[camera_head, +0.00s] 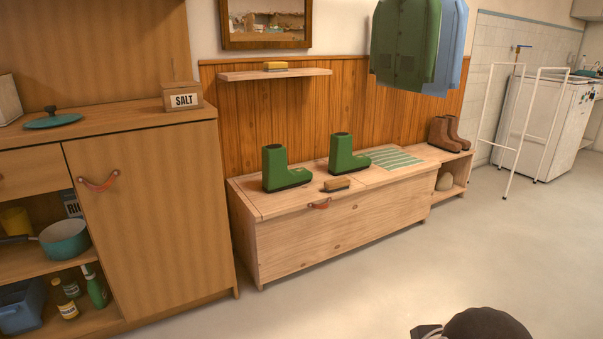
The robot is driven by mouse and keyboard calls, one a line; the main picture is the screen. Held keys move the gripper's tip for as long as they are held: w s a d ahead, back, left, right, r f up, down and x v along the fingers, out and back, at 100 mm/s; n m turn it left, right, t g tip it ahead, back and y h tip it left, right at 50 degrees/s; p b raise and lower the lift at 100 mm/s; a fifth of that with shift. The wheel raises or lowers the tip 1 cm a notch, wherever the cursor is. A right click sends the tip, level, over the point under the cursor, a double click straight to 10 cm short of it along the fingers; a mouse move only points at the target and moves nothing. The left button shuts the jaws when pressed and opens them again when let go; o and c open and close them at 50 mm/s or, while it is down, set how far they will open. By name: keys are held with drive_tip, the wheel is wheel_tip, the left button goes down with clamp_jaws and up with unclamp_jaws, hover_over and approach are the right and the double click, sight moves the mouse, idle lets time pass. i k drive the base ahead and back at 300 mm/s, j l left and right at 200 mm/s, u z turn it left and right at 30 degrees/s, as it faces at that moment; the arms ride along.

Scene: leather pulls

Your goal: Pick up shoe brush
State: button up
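A shoe brush (336,184) with a wooden back and dark bristles lies on top of the wooden bench chest (330,237). It is near the front edge, between and in front of the two green boots, just above the leather pull (320,203). Only a dark rounded part and a small grey part, likely of my own arm, show at the bottom edge, well away from the brush. My gripper's fingers are not in view.
Green boots (284,169) (345,154) stand close behind the brush. A yellow-topped block (275,66) sits on the wall shelf (275,75). Brown boots (450,133) stand at the right end. Coats (410,40) hang above. The floor (400,270) before the chest is clear.

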sight(337, 185)
drive_tip(key=i+l, duration=0.2)
drive_tip(key=i, duration=1.15)
drive_tip(key=i+l+z, duration=0.15)
drive_tip(key=i, duration=1.25)
